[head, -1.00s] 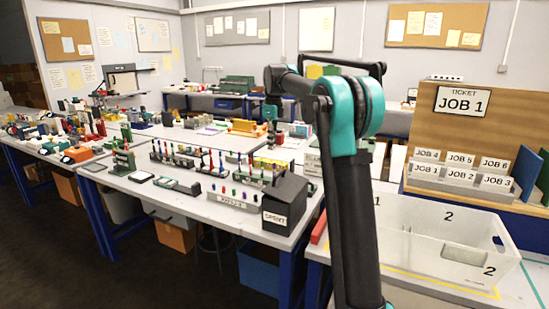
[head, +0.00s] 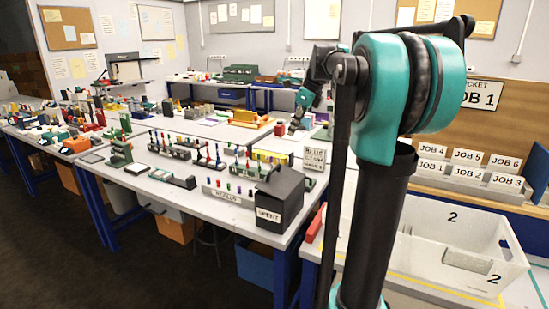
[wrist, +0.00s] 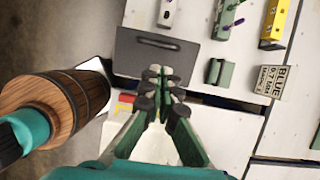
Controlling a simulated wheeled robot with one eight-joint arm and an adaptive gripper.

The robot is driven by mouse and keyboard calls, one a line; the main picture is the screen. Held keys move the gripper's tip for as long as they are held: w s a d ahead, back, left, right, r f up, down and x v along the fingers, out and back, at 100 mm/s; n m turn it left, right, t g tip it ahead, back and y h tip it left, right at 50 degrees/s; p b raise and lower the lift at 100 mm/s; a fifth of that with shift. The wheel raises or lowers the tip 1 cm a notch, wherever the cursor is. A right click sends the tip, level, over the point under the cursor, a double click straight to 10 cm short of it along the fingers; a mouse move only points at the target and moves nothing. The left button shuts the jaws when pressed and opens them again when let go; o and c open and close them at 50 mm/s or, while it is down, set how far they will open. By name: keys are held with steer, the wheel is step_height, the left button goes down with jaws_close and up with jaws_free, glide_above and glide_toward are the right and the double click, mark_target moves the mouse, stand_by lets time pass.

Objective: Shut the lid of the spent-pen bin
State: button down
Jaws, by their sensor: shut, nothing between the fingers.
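The spent-pen bin (head: 278,208) is a dark grey box with a white SPENT label, at the near right corner of the long white table. Its dark top slants down to the left in the head view; how far the lid is open is hard to tell. In the wrist view a dark grey panel with a bar handle, apparently the bin's lid (wrist: 135,62), lies just beyond the fingers. My gripper (wrist: 158,78) is shut and empty, its tips overlapping the panel's near edge in the picture. In the head view my gripper (head: 295,125) hangs above and behind the bin, small and partly unclear.
A rack of coloured refills (head: 228,193) stands left of the bin, and a white sign (head: 314,158) behind it. A red block (head: 316,222) lies at the edge of the near table, across a gap.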

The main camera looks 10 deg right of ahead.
mark_target(276, 167)
steer(key=x, duration=1.4)
steer(key=shift+w+a+f+h, duration=0.3)
steer(key=shift+a+f, duration=0.05)
steer(key=shift+a, duration=0.15)
steer(key=shift+w+a+f+g, duration=0.25)
steer(key=shift+a+f+g, duration=0.05)
steer(key=shift+f, duration=0.3)
steer(key=shift+r, duration=0.1)
